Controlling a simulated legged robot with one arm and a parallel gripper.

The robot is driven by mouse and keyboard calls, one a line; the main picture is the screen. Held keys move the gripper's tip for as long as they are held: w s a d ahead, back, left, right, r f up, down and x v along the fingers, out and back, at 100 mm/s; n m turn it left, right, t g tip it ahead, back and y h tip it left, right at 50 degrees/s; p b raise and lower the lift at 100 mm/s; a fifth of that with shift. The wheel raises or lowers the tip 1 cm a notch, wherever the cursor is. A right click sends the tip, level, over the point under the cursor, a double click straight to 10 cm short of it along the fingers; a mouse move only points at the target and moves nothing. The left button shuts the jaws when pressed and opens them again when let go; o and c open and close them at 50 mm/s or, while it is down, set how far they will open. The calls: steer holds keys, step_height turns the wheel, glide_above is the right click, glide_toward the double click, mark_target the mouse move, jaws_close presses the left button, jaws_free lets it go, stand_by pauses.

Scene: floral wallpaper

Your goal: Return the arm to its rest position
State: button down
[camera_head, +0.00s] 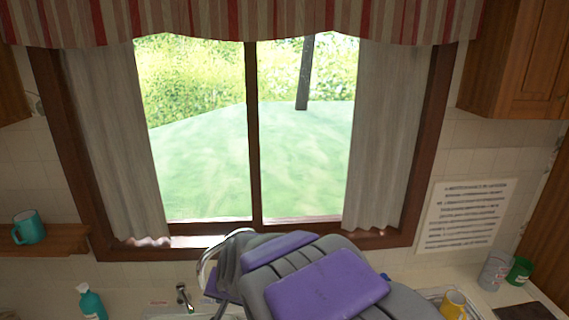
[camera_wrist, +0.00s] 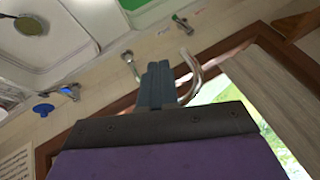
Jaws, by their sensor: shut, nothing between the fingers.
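My gripper (camera_wrist: 158,70) shows in the wrist view as two grey fingers pressed together, with nothing between them. It points away from the purple and dark grey wrist housing at the bottom of that view. The fingers overlap the picture of a curved metal faucet (camera_wrist: 194,72); I cannot tell whether they touch it. In the head view my folded purple and grey arm fills the bottom middle, in front of the sink and window, and hides the fingers. The faucet's curved spout (camera_head: 206,262) shows just left of the arm.
A window (camera_head: 252,150) with curtains is behind the arm. A teal bottle (camera_head: 91,303) and small tap (camera_head: 184,297) are at lower left; a teal mug (camera_head: 29,228) is on a shelf. A yellow mug (camera_head: 454,305), grey cup (camera_head: 493,271) and green cup (camera_head: 519,270) are at right.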

steer(key=s+d+f+g+h+b, duration=0.2)
steer(key=s+d+f+b, duration=0.3)
steer(key=s+d, duration=1)
steer(key=s+d+f+g+h+b, duration=0.2)
steer(key=s+d+f+g+b, duration=0.2)
steer(key=s+d, duration=1.1)
step_height(320, 180, down, 3)
steer(key=shift+s+d+f+g+b, duration=0.15)
steer(key=shift+s+g+b, duration=0.2)
steer(key=shift+b, duration=0.55)
steer(key=shift+w, duration=0.1)
